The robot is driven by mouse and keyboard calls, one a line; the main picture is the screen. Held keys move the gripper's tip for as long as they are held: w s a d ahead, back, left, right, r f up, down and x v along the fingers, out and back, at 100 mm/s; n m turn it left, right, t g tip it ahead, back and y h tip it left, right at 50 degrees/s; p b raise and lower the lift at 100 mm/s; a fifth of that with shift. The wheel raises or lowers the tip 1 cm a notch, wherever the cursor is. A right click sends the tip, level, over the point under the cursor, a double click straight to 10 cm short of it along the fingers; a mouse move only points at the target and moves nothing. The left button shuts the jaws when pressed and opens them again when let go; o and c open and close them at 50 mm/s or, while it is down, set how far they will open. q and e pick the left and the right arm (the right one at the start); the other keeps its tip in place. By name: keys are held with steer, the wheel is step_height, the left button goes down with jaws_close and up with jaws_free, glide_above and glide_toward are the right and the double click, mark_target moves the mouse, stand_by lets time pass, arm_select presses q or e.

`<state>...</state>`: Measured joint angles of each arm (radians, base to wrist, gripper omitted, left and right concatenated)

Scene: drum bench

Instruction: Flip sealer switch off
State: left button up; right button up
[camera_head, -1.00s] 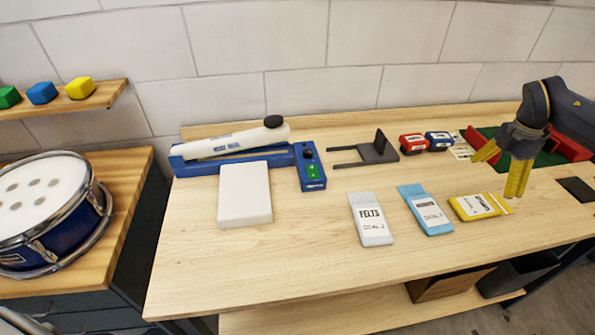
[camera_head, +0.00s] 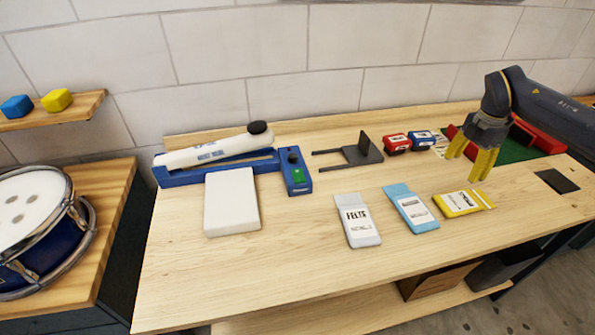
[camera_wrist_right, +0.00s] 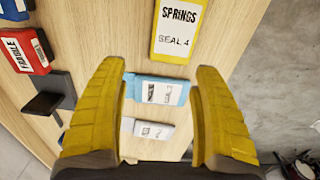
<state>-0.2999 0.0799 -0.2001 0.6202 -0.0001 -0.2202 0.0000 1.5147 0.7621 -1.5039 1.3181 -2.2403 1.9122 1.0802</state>
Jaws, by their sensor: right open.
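The blue and white sealer (camera_head: 215,155) stands at the back left of the bench, its white arm raised at a slant. Its blue control box (camera_head: 296,172) sits at its right end, with a green lit switch (camera_head: 299,176) and a black knob on top. A white block (camera_head: 231,203) lies in front of the sealer. My right gripper (camera_head: 472,165) is open and empty above the right part of the bench, well right of the switch. Its yellow fingers show in the right wrist view (camera_wrist_right: 165,110), apart above the packets. My left gripper is out of view.
Packets lie along the bench: white felts (camera_head: 357,220), blue (camera_head: 411,208) and yellow springs (camera_head: 462,202). A dark bracket (camera_head: 361,150), red box (camera_head: 397,143) and blue box (camera_head: 421,139) stand behind. A drum (camera_head: 38,235) is at left. The front left bench is clear.

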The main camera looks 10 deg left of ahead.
steer(key=a, duration=0.4)
steer(key=w+a+r+n, duration=0.1)
steer(key=a, duration=0.3)
steer(key=w+a+r+n, duration=0.1)
steer(key=a, duration=0.3)
steer(key=shift+w+a, duration=0.15)
steer(key=shift+w, duration=0.1)
steer(key=c, duration=0.6)
steer(key=shift+n+t, duration=0.3)
steer(key=shift+n, duration=0.2)
steer(key=a, duration=0.4)
steer(key=a+r, duration=0.1)
steer(key=a, duration=0.3)
steer(key=a+r, duration=0.1)
steer(key=a, duration=0.3)
steer(key=shift+w, duration=0.15)
steer(key=c, duration=0.7)
steer(key=a, duration=0.4)
steer(key=s+a+r, duration=0.1)
steer(key=a, duration=0.6)
steer(key=shift+s+a+r, duration=0.3)
steer(key=shift+a, duration=0.1)
jaws_close()
steer(key=s+a+m, duration=0.3)
steer(key=a, duration=0.8)
steer(key=shift+s+a+r+t+y, duration=0.15)
steer(key=shift+a+r+t+y, duration=0.15)
steer(key=shift+a+r, duration=0.1)
